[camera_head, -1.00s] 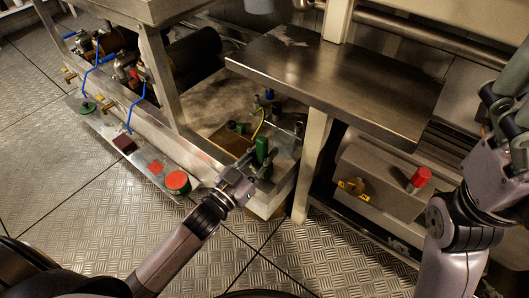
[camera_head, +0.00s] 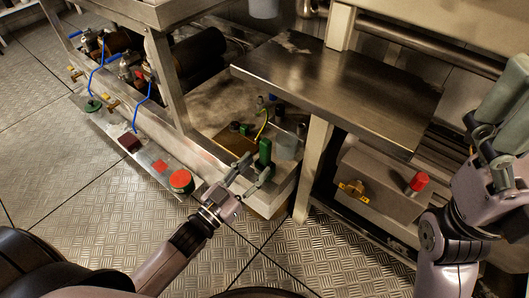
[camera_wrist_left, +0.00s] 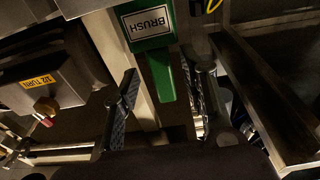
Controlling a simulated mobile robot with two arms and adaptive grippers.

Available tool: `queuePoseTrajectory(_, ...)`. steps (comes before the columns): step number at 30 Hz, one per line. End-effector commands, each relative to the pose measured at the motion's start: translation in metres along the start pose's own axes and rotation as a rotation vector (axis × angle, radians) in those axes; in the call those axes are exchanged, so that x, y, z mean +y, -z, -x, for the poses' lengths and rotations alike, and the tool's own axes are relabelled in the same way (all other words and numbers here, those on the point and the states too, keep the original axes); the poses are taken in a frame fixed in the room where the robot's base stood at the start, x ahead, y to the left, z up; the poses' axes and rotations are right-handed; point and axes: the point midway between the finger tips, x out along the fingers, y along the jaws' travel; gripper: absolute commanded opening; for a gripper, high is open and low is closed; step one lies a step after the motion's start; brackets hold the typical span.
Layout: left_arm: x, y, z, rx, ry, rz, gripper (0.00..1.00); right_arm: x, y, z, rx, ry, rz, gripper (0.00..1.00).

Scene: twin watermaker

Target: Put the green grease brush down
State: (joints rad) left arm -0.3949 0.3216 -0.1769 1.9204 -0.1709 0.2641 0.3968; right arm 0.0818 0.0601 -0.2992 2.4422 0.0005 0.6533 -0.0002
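The green grease brush (camera_head: 265,152) stands upright on the grimy skid deck (camera_head: 215,108), in front of a grey cylinder. In the left wrist view, its block with the label BRUSH (camera_wrist_left: 148,24) is at the top and its narrower green part points down between the fingers. My left gripper (camera_head: 250,174) is open on the near left side of the brush. In the left wrist view, the left gripper's fingers (camera_wrist_left: 160,98) stand apart, with a clear gap between the left finger and the brush. My right gripper (camera_head: 490,125) is raised at the right edge; its finger gap is unclear.
A metal shelf (camera_head: 325,88) overhangs behind the brush, on a pale post (camera_head: 314,165). A grey box (camera_head: 375,190) with a red knob (camera_head: 418,182) stands to the right. The floor in front is clear.

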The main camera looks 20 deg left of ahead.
Motion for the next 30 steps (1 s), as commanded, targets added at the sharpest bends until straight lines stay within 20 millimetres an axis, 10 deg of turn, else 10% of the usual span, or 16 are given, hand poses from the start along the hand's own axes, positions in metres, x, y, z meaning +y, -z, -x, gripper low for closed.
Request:
queuePoseTrajectory(9,0.000,0.002,0.055,-0.001,0.000,0.000,0.40,0.002,-0.004,0.007,-0.053,-0.021,-0.008,0.90)
queuePoseTrajectory(23,0.000,0.001,0.064,0.004,-0.001,-0.001,0.40,0.002,-0.004,0.009,-0.059,-0.024,-0.009,0.90)
queuePoseTrajectory(30,0.021,0.070,0.041,0.176,-0.024,-0.006,0.40,0.003,-0.004,0.010,-0.085,-0.034,-0.012,0.90)
